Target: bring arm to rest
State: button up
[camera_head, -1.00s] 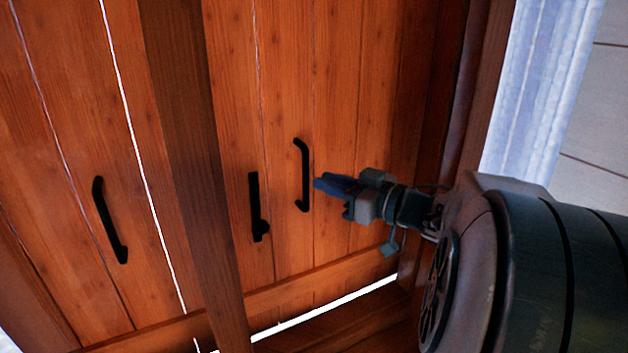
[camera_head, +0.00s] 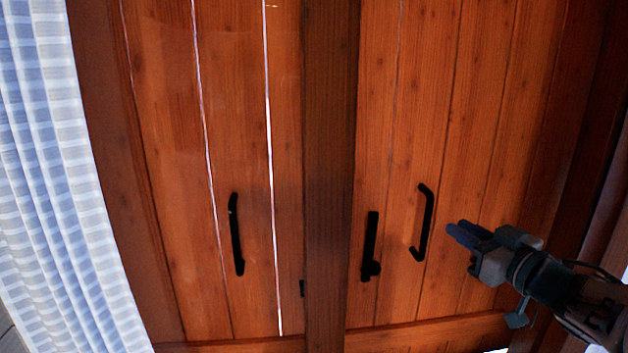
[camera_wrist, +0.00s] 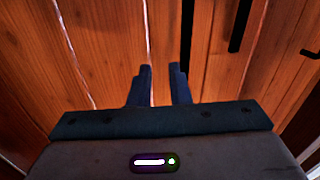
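My gripper (camera_head: 462,232) is at the right in the head view, pointing left towards the wooden doors. Its dark fingertips appear just right of a black curved handle (camera_head: 427,222), with a small gap in the picture. The depth between them is hard to judge. In the wrist view, the two fingers (camera_wrist: 160,85) stand apart with nothing between them, so the gripper is open and empty. The wooden door panels (camera_wrist: 100,50) fill the background beyond the fingers.
A second curved handle (camera_head: 237,235) is on the left door, and a black latch (camera_head: 370,246) is beside the central wooden post (camera_head: 328,160). A checked curtain (camera_head: 60,170) hangs at the left. Thin bright gaps run down the left door.

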notch_tip(320, 180, down, 9)
jog(key=s+m+g+h, duration=0.1)
jog(key=m+g+h, duration=0.5)
jog(key=h, duration=0.4)
jog(key=s+a+f+g+y, duration=0.1)
jog(key=s+a+f+g, duration=0.3)
jog(key=s+a, duration=0.3)
jog(key=s+a+f+n+g+y, duration=0.1)
jog(key=s+a+f+g+y, duration=0.1)
jog(key=s+a+f, duration=0.3)
jog(key=s+a+g, duration=0.1)
jog(key=s, duration=0.2)
jog(key=shift+a+f+g+y, duration=0.25)
jog(key=shift+a+g+y, duration=0.05)
jog(key=shift+a+g, duration=0.1)
